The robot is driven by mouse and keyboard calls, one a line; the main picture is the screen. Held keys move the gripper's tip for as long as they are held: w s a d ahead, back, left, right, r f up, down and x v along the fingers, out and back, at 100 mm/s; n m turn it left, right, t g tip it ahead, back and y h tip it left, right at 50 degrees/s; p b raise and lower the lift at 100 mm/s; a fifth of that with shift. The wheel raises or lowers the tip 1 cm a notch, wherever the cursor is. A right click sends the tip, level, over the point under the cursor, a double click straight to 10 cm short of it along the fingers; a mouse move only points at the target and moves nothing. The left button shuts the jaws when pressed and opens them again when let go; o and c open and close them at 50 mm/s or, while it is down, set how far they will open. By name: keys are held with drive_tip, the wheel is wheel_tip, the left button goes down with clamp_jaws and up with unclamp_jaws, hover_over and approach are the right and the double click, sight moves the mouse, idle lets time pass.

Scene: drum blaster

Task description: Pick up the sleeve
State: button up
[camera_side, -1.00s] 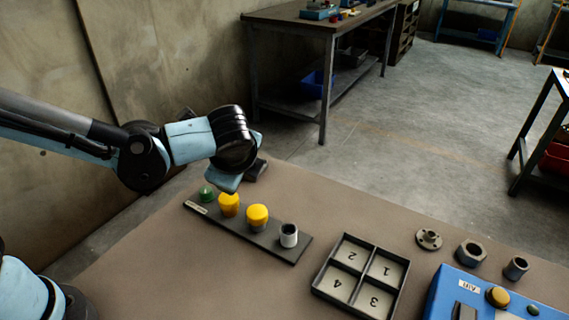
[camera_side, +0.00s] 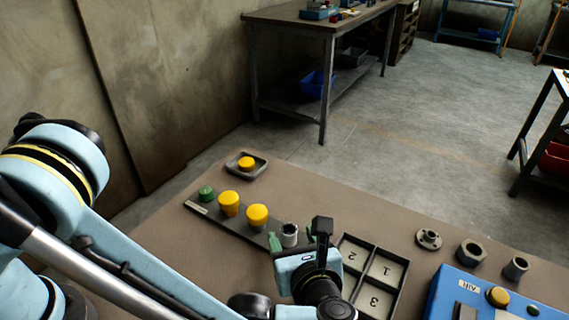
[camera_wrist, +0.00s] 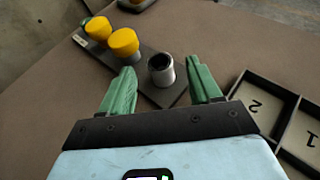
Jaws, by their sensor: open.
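In the wrist view the sleeve (camera_wrist: 161,71) is between the green fingertips, with a gap on each side. My gripper (camera_side: 292,240) is open and empty, with one finger to either side of the sleeve in the picture. In the wrist view the gripper (camera_wrist: 163,80) is open too. I cannot tell whether the fingertips are level with the sleeve.
Two yellow-capped pieces (camera_side: 257,216) and a green piece (camera_side: 206,193) stand on the same board. A numbered tray (camera_side: 400,272) lies right of my gripper. Beyond it are a flange (camera_side: 428,239), a nut (camera_side: 471,252), a dark hollow cylinder (camera_side: 515,268) and a blue box (camera_side: 450,299).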

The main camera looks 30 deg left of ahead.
drive_tip(key=x, duration=0.6)
drive_tip(key=c, duration=1)
drive_tip(key=shift+r, duration=0.2)
wheel_tip(320, 180, up, 8)
drive_tip(key=s+a+r+m+t+h, duration=0.1)
drive_tip(key=a+r+m+h, duration=0.1)
drive_tip(key=a+r, duration=0.6)
drive_tip(key=s+a+r+m+t+h, duration=0.1)
drive_tip(key=a+r, duration=0.3)
drive_tip(key=a, duration=0.9)
drive_tip(key=n+g+y, duration=0.2)
drive_tip(key=n+y, duration=0.1)
hover_over(287, 226)
drive_tip(key=f, duration=1)
drive_tip(key=shift+w+a+f, duration=0.15)
drive_tip(key=shift+w, duration=0.05)
